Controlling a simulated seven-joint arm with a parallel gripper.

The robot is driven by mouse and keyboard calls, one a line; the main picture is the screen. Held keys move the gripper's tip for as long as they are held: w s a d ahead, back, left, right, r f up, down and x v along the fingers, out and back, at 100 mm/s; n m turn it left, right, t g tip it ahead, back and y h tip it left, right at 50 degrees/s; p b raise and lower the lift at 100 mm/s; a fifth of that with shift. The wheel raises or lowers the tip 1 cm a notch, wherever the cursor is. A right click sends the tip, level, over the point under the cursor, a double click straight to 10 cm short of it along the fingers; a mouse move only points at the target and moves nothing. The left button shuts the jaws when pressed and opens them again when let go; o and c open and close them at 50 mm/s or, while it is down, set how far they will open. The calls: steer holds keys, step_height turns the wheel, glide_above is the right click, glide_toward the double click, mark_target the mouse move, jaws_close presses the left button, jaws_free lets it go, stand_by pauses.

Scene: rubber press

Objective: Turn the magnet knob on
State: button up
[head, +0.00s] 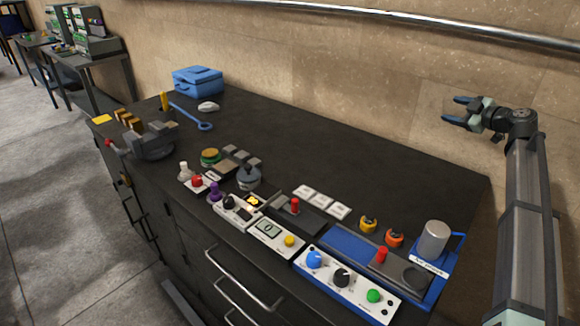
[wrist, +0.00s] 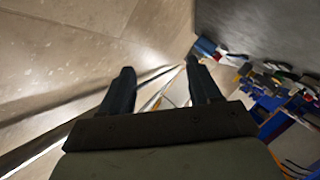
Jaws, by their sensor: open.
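My gripper (head: 455,110) is open and empty, raised at the right in front of the wall, well above and apart from the bench controls. In the wrist view its two dark fingers (wrist: 160,68) stand apart with nothing between them. A white control panel with a blue edge (head: 327,287) at the bench's front right carries a blue knob (head: 315,260), a black knob (head: 341,277) and a green button (head: 374,296). A smaller white box (head: 238,215) farther left carries another black knob (head: 229,202). I cannot read which knob is the magnet knob.
A meter with a yellow button (head: 289,240) and red-handled parts crowd the front edge. The dark bench top (head: 330,150) is clear towards the wall. A metal rail (head: 400,15) runs along the wall.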

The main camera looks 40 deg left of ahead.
steer(key=s+a+r+n+g, duration=0.2)
steer(key=s+a+r+n, duration=0.15)
steer(key=a, duration=0.25)
steer(key=s+a+r+n+g, duration=0.2)
steer(key=a+r+n, duration=0.2)
steer(key=a+n, duration=0.1)
steer(key=s+a+f+n+g+h, duration=0.1)
steer(key=s+a+f+g+h, duration=0.15)
steer(key=s+a, duration=0.5)
steer(key=s+a+f+g+h, duration=0.1)
steer(key=s+a+f, duration=0.3)
steer(key=a, duration=0.7)
steer(key=m+t+h, duration=0.1)
steer(key=m+h, duration=0.1)
steer(key=h, duration=0.8)
glide_toward(196, 178)
step_height(196, 178, down, 9)
steer(key=shift+w+r, duration=0.1)
steer(key=shift+c, duration=0.2)
steer(key=c, duration=1)
